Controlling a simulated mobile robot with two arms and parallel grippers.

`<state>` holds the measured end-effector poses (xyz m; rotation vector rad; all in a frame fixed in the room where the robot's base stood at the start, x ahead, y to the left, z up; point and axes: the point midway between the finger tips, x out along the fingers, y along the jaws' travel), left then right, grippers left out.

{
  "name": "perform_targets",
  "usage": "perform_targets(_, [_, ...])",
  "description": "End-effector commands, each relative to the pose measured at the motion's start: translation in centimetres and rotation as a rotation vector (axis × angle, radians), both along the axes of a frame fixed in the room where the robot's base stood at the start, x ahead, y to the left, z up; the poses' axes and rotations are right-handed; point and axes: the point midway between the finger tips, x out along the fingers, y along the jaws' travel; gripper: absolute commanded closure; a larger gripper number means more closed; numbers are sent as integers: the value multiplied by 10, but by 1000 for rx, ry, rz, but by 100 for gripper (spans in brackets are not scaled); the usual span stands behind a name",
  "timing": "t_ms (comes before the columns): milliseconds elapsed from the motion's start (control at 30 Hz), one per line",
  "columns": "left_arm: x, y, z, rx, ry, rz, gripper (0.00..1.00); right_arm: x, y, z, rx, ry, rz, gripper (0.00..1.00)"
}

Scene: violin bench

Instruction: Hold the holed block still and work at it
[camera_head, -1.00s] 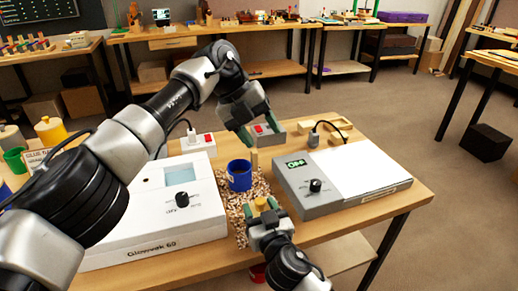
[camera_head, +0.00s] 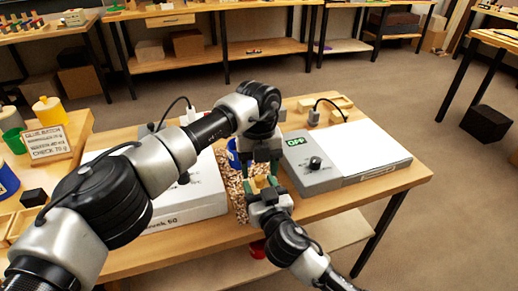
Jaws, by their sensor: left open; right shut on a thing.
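The small yellow-tan block (camera_head: 260,182) is between the fingers of my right gripper (camera_head: 263,187), which is shut on it low over the wood chips. Any hole in it is too small to make out. My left gripper (camera_head: 262,164) is open, pointing down just above and behind the block. I cannot tell whether its fingertips touch the block. A blue cup (camera_head: 232,154) stands on the chips, mostly hidden by my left arm.
Wood chips (camera_head: 233,190) cover the bench middle. A white device (camera_head: 190,205) stands left, partly behind my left arm. A grey device (camera_head: 312,177) with a green OFF display and white plate (camera_head: 365,148) stands right. A lettered sign (camera_head: 47,145) and yellow pot (camera_head: 48,110) are far left.

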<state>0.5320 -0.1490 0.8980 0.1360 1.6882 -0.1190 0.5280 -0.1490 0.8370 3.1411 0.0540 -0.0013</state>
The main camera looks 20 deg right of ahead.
Motion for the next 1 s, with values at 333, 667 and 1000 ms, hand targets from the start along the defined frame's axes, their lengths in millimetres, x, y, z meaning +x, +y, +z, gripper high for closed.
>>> perform_targets(333, [-2, 0, -16, 0, -1, -1, 43, 0, 0, 0, 0, 0, 0, 72])
perform_targets(667, [-2, 0, -16, -1, 0, -1, 71, 0, 0, 0, 0, 0, -1, 72])
perform_targets(1000, [-2, 0, -15, 0, 0, -1, 90, 0, 0, 0, 0, 0, -1, 72])
